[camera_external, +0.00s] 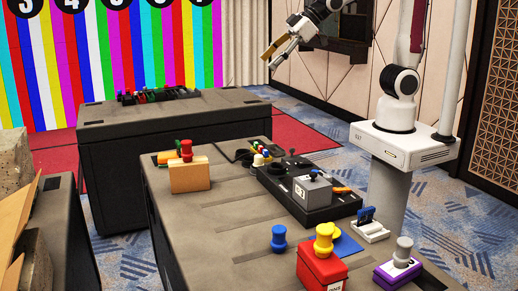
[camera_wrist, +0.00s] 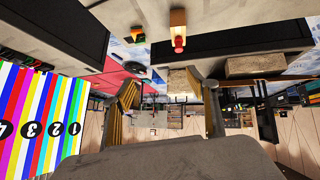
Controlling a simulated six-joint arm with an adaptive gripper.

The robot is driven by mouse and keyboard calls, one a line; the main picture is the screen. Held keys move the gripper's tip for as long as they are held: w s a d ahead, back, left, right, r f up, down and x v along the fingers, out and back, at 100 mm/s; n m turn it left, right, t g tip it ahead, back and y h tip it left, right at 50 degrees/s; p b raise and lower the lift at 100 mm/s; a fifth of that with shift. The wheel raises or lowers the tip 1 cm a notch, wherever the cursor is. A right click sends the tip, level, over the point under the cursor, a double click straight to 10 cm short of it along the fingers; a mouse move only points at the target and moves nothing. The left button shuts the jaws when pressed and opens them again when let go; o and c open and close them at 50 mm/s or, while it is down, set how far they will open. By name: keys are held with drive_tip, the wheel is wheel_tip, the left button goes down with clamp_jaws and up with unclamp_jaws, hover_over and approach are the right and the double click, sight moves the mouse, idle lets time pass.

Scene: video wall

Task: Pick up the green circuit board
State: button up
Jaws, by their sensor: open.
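I cannot make out a clearly green circuit board in either view. A small blue upright board (camera_external: 366,215) stands in a white base on the right side of the near table, and I cannot tell whether it is a circuit board. My gripper (camera_external: 273,56) is raised high, beyond the near table and well away from the things on it. In the wrist view my gripper (camera_wrist: 170,108) shows two fingers spread apart with nothing between them. The wrist picture appears upside down.
The near table (camera_external: 215,225) holds a tan block with a red knob (camera_external: 188,172), a black tray (camera_external: 300,195) with a grey box, a blue knob (camera_external: 278,240), a red box (camera_external: 321,270) with a yellow knob, and a purple box (camera_external: 398,270). A second table (camera_external: 165,110) stands behind.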

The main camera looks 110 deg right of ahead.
drive_tip(key=w+d+f+t, duration=0.1)
drive_tip(key=w+d+f, duration=0.4)
drive_tip(key=w+d, duration=0.3)
drive_tip(key=w+d+f+t, duration=0.2)
drive_tip(key=w+d+f, duration=0.35)
drive_tip(key=w, duration=0.45)
drive_tip(key=w+d+f+y, duration=0.1)
drive_tip(key=d+f, duration=0.1)
drive_tip(key=f, duration=0.4)
drive_tip(key=d+f+t+y, duration=0.1)
drive_tip(key=d+f, duration=0.2)
drive_tip(key=f, duration=0.3)
drive_tip(key=w+d+f+n+t+y, duration=0.1)
drive_tip(key=d+f, duration=0.2)
drive_tip(key=f, duration=0.4)
drive_tip(key=shift+w, duration=0.35)
drive_tip(key=shift+w+f, duration=0.1)
drive_tip(key=shift+x, duration=1.15)
drive_tip(key=shift+w, duration=0.1)
